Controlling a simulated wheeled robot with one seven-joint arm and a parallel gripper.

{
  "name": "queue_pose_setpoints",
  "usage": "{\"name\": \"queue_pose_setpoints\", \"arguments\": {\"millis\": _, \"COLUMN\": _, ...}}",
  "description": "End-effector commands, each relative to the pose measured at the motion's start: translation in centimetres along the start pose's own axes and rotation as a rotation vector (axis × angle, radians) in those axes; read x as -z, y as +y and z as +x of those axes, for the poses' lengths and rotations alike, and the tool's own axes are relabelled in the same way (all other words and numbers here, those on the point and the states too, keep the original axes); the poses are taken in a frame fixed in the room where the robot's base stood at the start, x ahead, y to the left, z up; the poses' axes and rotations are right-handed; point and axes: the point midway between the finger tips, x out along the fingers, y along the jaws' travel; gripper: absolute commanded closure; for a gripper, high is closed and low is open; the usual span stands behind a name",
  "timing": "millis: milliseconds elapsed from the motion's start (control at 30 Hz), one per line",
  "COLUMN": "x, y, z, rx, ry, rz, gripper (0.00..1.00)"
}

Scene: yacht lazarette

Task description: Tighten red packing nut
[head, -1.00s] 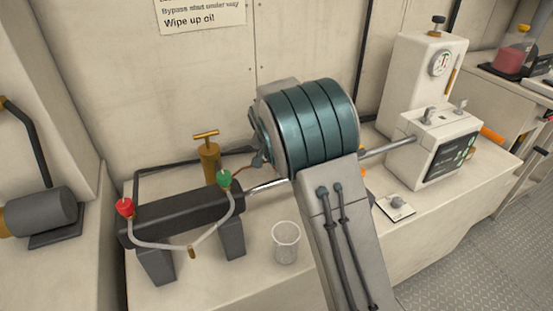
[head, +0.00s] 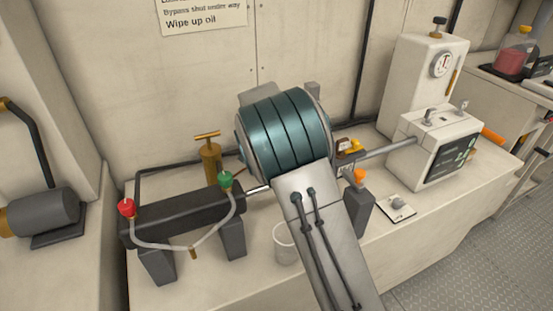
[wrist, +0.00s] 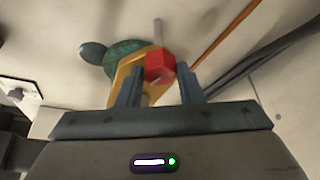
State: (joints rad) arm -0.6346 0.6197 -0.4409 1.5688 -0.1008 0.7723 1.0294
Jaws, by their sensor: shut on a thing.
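The red packing nut (wrist: 160,66) shows in the wrist view as a small red block between my fingertips, in front of a yellow-orange part (wrist: 128,72). My gripper (wrist: 160,84) has its two grey fingers on either side of the nut and is shut on it. A thin light rod (wrist: 158,34) rises beyond the nut. A dark green round part (wrist: 122,50) sits behind, with a grey-green knob at its left. In the head view my own arm hides my gripper and the nut.
On the bench stand a black cylinder (head: 180,216) with red and green fittings and a hose, a brass T-handle (head: 207,137), a clear cup (head: 284,244) partly behind my arm, and a white control box (head: 434,148). A rod (head: 388,150) joins the box.

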Motion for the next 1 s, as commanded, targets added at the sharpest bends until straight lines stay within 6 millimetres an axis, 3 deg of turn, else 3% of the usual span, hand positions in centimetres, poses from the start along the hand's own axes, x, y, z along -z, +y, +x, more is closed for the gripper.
{"name": "queue_pose_setpoints", "arguments": {"millis": 67, "x": -0.2, "y": 0.0, "z": 0.0, "rx": -0.001, "ry": -0.004, "rz": -0.001, "gripper": 0.90}}
{"name": "queue_pose_setpoints", "arguments": {"millis": 100, "x": -0.2, "y": 0.0, "z": 0.0, "rx": -0.001, "ry": -0.004, "rz": -0.001, "gripper": 0.64}}
{"name": "queue_pose_setpoints", "arguments": {"millis": 167, "x": -0.2, "y": 0.0, "z": 0.0, "rx": -0.001, "ry": -0.003, "rz": -0.001, "gripper": 0.48}}
{"name": "queue_pose_setpoints", "arguments": {"millis": 200, "x": -0.2, "y": 0.0, "z": 0.0, "rx": -0.001, "ry": -0.003, "rz": -0.001, "gripper": 0.45}}
{"name": "queue_pose_setpoints", "arguments": {"millis": 567, "x": 0.0, "y": 0.0, "z": -0.7, "rx": 0.002, "ry": -0.001, "rz": 0.000, "gripper": 0.45}}
{"name": "queue_pose_setpoints", "arguments": {"millis": 667, "x": 0.0, "y": -0.1, "z": -2.1, "rx": 0.003, "ry": -0.001, "rz": 0.000, "gripper": 0.45}}
{"name": "queue_pose_setpoints", "arguments": {"millis": 1000, "x": -0.1, "y": -0.1, "z": -9.8, "rx": 0.004, "ry": -0.001, "rz": -0.001, "gripper": 0.45}}
